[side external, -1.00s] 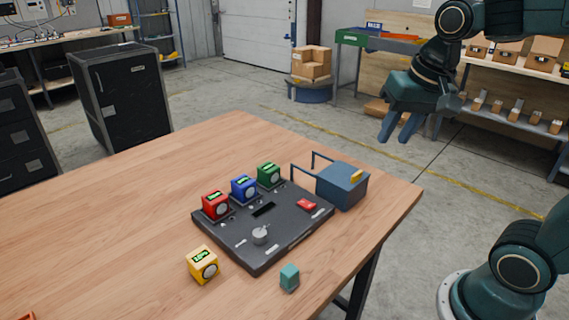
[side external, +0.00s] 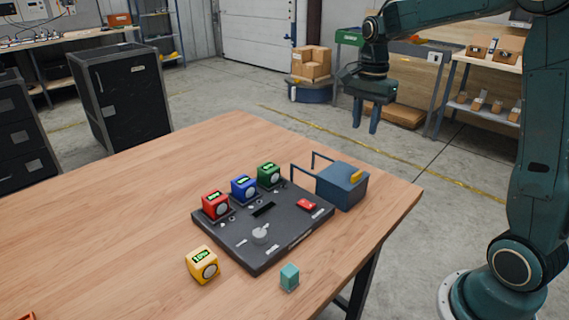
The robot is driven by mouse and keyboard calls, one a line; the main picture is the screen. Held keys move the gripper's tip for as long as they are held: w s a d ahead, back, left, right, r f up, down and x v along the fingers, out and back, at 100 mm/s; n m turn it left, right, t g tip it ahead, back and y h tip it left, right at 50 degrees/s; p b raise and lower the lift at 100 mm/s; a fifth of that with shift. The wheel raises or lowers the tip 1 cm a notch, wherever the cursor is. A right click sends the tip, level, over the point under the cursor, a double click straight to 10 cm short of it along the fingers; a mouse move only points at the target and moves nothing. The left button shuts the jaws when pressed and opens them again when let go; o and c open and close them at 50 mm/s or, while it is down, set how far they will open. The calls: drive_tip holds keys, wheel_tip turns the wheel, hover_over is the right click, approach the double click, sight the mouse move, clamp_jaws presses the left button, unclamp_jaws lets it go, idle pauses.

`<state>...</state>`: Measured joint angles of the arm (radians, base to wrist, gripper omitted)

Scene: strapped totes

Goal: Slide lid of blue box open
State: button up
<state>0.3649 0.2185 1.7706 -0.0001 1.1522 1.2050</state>
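The blue box (side external: 338,193) sits on the right part of the wooden table, behind the dark panel. Its flat blue-grey lid (side external: 338,172) lies on top, with a yellow handle (side external: 357,176) near the right edge. Two thin blue rails (side external: 306,170) stick out from the box to the left. The lid appears to cover the box; no inside shows. My gripper (side external: 366,128) is in the air above and beyond the box, with its fingers pointing down. The fingers are apart with nothing between them, and they touch nothing.
A dark panel (side external: 235,238) carries red (side external: 214,205), blue (side external: 243,188) and green (side external: 269,175) cubes with dials, a grey knob (side external: 260,234) and a red switch (side external: 306,204). A yellow cube (side external: 203,264) and a teal block (side external: 289,277) stand in front.

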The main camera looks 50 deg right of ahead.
sight(357, 173)
drive_tip(key=shift+f, duration=0.15)
drive_tip(key=shift+f, duration=6.8)
clamp_jaws()
